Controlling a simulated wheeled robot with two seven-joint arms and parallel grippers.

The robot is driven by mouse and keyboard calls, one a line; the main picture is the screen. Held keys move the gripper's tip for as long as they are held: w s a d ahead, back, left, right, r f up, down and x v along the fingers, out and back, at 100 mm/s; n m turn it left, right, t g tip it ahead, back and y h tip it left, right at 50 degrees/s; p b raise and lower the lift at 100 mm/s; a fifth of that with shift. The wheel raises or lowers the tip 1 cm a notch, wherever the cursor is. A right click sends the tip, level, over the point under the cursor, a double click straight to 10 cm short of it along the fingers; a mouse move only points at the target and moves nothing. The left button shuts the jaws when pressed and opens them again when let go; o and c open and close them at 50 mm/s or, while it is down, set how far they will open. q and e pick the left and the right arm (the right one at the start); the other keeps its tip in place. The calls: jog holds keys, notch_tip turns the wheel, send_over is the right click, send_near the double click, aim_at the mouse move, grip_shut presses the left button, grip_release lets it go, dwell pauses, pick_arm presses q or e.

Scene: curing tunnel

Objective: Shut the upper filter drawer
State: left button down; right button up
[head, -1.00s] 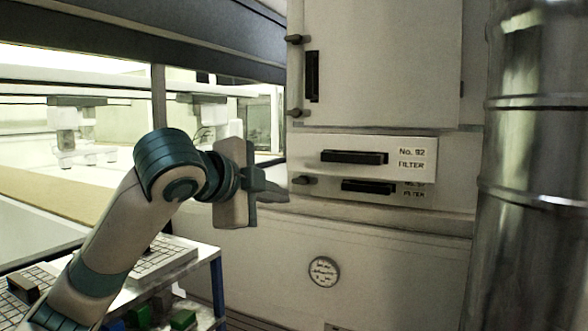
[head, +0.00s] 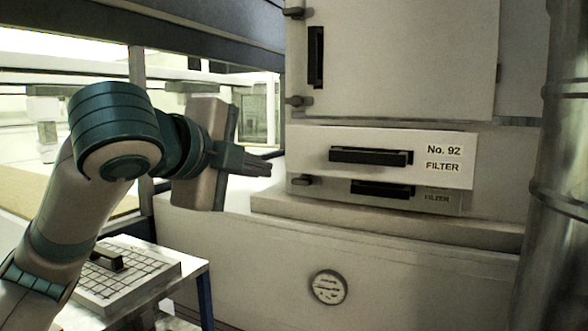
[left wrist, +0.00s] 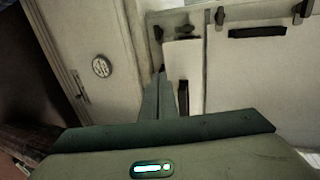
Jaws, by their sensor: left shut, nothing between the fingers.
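The upper filter drawer (head: 420,150), a pale front with a black handle (head: 370,156) and a "No. 92 FILTER" label, stands out from the cabinet and overhangs the lower drawer. The lower filter drawer (head: 436,200) sits further back, its handle partly covered by the upper front. My left gripper (head: 268,168) is shut and empty, its fingers pointing right, just left of the upper drawer in the picture and apart from it. In the left wrist view the shut fingers (left wrist: 160,98) show beside the pale upper drawer front (left wrist: 186,60). My right gripper is not in view.
A cabinet door (head: 410,60) with a black handle is above the drawers. A ledge (head: 400,226) and a round gauge (head: 329,287) are below. A metal duct (head: 560,180) stands at the right. A low table with a tray (head: 140,285) is at the lower left.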

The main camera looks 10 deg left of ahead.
pick_arm(q)
jog(key=s, duration=0.1)
jog(key=p, duration=0.6)
send_near(303, 172)
jog(key=x, duration=0.6)
